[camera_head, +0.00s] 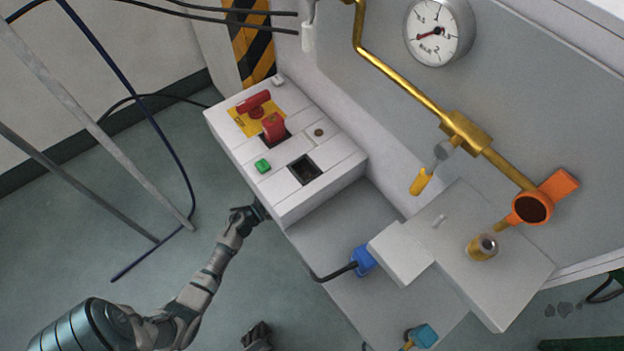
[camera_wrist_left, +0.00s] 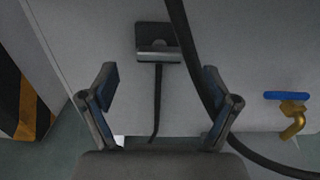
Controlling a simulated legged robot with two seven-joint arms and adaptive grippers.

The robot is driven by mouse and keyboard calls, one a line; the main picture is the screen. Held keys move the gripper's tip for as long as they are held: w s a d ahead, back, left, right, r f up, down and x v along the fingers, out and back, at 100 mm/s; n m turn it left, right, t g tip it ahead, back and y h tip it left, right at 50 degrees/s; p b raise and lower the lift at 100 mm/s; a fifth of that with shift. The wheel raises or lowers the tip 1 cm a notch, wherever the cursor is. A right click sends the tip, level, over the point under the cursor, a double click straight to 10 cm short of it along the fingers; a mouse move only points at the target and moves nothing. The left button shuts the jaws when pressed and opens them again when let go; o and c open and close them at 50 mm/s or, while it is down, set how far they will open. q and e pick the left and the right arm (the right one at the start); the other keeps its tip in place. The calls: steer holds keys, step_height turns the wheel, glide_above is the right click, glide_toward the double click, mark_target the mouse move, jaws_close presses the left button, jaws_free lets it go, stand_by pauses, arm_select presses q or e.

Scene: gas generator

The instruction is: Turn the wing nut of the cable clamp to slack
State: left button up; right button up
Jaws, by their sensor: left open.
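In the left wrist view, a grey metal clamp-like bracket (camera_wrist_left: 158,42) sits on the pale wall ahead of my left gripper, with a thin dark cable (camera_wrist_left: 157,105) hanging from it. A wing nut cannot be told apart there. My left gripper (camera_wrist_left: 161,98) is open and empty; its two fingers stand to either side of the thin cable in the picture, and it does not visibly touch the bracket. In the head view my left gripper (camera_head: 250,214) is beside the control box's front face; the clamp is hidden there. A dark part (camera_head: 257,336) at the bottom edge may be my right gripper.
A thick black hose (camera_wrist_left: 198,75) runs down past the right finger. A blue-handled brass valve (camera_wrist_left: 290,100) is further right. The control box (camera_head: 320,195) carries a red switch (camera_head: 274,126) and a green button (camera_head: 263,166). A blue plug (camera_head: 363,260) stands right of it.

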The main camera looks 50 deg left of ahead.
arm_select(q)
steer(key=w+b, duration=0.1)
steer(key=w, duration=0.4)
steer(key=shift+w+d, duration=0.1)
steer(key=shift+d, duration=0.1)
steer(key=shift+a, duration=0.1)
steer(key=c, duration=1.1)
